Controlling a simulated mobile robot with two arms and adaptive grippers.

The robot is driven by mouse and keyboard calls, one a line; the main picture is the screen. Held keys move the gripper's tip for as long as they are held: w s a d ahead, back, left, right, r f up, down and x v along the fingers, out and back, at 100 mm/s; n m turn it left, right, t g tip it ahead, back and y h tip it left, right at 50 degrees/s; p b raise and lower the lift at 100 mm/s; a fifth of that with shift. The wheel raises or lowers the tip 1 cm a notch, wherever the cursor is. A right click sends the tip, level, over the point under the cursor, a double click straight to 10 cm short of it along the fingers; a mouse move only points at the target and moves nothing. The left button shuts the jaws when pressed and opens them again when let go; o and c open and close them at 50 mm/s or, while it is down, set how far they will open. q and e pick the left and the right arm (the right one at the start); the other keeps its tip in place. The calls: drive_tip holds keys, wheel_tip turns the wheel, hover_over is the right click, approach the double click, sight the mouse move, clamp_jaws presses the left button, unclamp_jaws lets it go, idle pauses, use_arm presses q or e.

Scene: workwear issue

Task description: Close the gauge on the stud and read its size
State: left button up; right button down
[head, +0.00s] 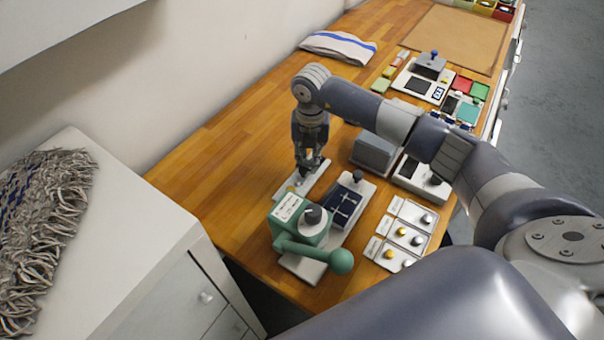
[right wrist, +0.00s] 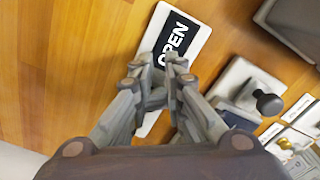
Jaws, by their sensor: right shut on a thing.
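A long pale plate (head: 318,178), which looks like the gauge, lies on the wooden bench. In the right wrist view its white border (right wrist: 197,38) surrounds a black label reading "OPEN". My right gripper (head: 308,166) points down over this plate. Its fingertips (right wrist: 172,72) are close together over the label and shut on a small part that they hide. A tiny yellowish thing (head: 298,181) sits on the plate beside the gripper; I cannot tell whether it is the stud. My left gripper is not in view.
A green lever press (head: 300,222) stands close in front. A black-topped block (head: 346,206) with a dark knob (head: 357,175) stands to the right. Cards with round studs (head: 405,235) lie farther right, and a grey box (head: 375,153) behind.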

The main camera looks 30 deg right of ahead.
drive_tip(key=shift+d+f, duration=0.2)
drive_tip(key=shift+d, duration=0.15)
drive_tip(key=shift+w+d, duration=0.1)
drive_tip(key=shift+d, duration=0.15)
drive_tip(key=shift+w+d+r, duration=0.1)
drive_tip(key=shift+w+r, duration=0.05)
drive_tip(key=shift+w, duration=0.05)
drive_tip(key=shift+r+p, duration=0.7)
drive_tip(key=shift+r, duration=0.65)
wheel_tip(320, 180, up, 5)
drive_tip(key=p, duration=0.3)
drive_tip(key=shift+r, duration=0.2)
